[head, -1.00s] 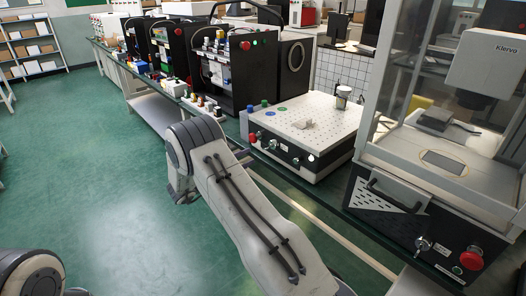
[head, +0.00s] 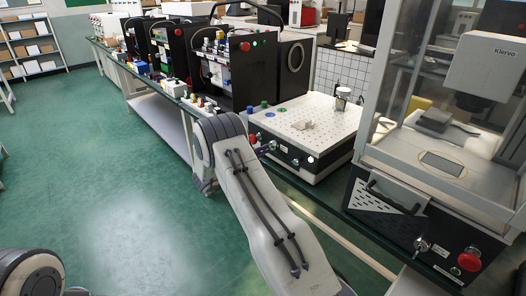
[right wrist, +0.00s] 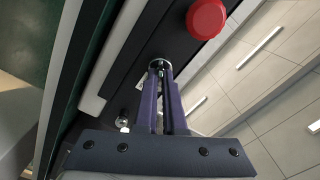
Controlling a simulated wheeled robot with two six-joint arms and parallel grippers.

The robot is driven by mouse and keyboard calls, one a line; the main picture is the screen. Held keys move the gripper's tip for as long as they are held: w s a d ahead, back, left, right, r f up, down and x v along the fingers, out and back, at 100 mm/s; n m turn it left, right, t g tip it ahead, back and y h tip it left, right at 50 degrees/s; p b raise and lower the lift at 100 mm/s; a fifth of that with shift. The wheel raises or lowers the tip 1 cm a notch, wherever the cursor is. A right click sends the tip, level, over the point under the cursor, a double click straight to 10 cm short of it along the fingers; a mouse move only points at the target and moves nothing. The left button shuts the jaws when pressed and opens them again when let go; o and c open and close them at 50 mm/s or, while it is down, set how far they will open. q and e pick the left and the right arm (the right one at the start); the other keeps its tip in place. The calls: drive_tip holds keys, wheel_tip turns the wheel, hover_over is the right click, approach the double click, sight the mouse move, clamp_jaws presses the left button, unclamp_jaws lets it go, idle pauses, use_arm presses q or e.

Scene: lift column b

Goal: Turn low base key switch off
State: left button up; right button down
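The low base (head: 308,122) is a white, perforated low machine on the bench in the head view. Its dark front panel carries a red button, also in the right wrist view (right wrist: 206,18), and a key switch (right wrist: 160,64) with a round metal collar. My right gripper (right wrist: 161,76) has its two dark purple fingers at this switch, with a narrow gap between them. The fingertips cover most of the key, so its angle and any grip on it are unclear. In the head view my right gripper (head: 267,148) shows only small at the panel. My left gripper is out of view.
A second round metal fitting (right wrist: 122,124) sits on the panel beside the fingers. A glass-walled machine (head: 390,205) with its own red button (head: 469,259) stands to the right. Black machines (head: 222,72) stand farther left along the bench. The green floor is clear.

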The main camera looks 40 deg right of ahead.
drive_tip(key=shift+d, duration=0.1)
drive_tip(key=shift+n, duration=0.3)
drive_tip(key=n+p, duration=0.3)
drive_tip(key=n, duration=0.8)
drive_tip(key=shift+a, duration=0.2)
drive_tip(key=shift+f+n, duration=0.1)
drive_tip(key=shift+n, duration=0.2)
drive_tip(key=c, duration=1)
unclamp_jaws()
